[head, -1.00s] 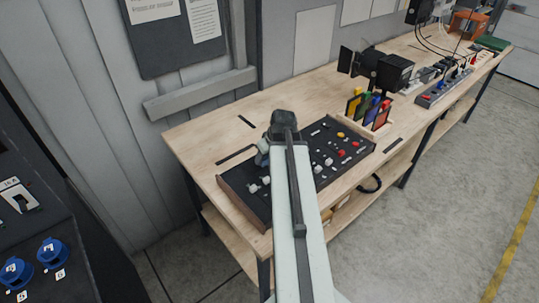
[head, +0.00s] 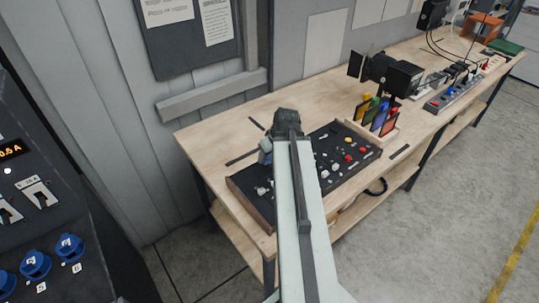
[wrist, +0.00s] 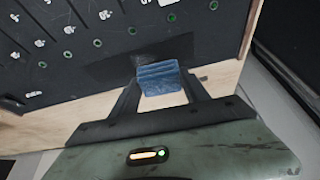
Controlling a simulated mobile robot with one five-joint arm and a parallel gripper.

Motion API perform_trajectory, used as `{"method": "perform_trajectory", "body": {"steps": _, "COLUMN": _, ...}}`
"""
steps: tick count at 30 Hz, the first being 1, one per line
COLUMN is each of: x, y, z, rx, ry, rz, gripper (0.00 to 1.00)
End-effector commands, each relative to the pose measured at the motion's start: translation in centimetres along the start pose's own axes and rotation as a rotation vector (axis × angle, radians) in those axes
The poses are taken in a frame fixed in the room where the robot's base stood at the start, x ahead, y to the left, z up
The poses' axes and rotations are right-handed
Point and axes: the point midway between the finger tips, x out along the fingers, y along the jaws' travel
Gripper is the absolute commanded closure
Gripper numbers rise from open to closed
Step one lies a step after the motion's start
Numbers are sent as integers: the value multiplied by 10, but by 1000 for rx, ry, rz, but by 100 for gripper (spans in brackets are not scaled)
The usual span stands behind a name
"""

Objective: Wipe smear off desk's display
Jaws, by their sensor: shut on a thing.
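The desk is a black control panel with a wooden edge, carrying knobs and switches; it lies on the workbench in the head view (head: 335,170) and fills the upper wrist view (wrist: 100,22). A flat dark rectangle on it, perhaps the display, shows in the wrist view (wrist: 115,68). I cannot make out a smear. My gripper (wrist: 160,88) is shut on a blue folded cloth or pad (wrist: 160,78). In the wrist view the pad overlaps the rectangle's lower edge; I cannot tell whether it touches. In the head view my arm hides part of the desk.
A rack of coloured cards (head: 378,118) stands behind the desk, with a black lamp (head: 390,73) beyond it. A power strip (head: 452,92) lies farther right. A dark cabinet with blue sockets (head: 36,264) stands at the left. Bare bench top lies left of the desk.

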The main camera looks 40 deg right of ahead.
Motion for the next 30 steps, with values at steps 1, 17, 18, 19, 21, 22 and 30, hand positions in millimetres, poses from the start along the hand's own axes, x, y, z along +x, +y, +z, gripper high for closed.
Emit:
{"method": "perform_trajectory", "body": {"steps": 1, "x": -12, "y": 0, "z": -5, "rx": 0, "ry": 0, "rz": 0, "gripper": 79}}
{"method": "perform_trajectory", "body": {"steps": 17, "x": -26, "y": 0, "z": -11, "rx": 0, "ry": 0, "rz": 0, "gripper": 79}}
{"method": "perform_trajectory", "body": {"steps": 18, "x": -31, "y": 0, "z": -13, "rx": 0, "ry": 0, "rz": 0, "gripper": 79}}
{"method": "perform_trajectory", "body": {"steps": 19, "x": -34, "y": 0, "z": -14, "rx": 0, "ry": 0, "rz": 0, "gripper": 79}}
{"method": "perform_trajectory", "body": {"steps": 21, "x": -42, "y": 0, "z": -17, "rx": 0, "ry": 0, "rz": 0, "gripper": 79}}
{"method": "perform_trajectory", "body": {"steps": 22, "x": -44, "y": 0, "z": -18, "rx": 0, "ry": 0, "rz": 0, "gripper": 79}}
{"method": "perform_trajectory", "body": {"steps": 30, "x": -42, "y": 0, "z": -18, "rx": 0, "ry": 0, "rz": 0, "gripper": 79}}
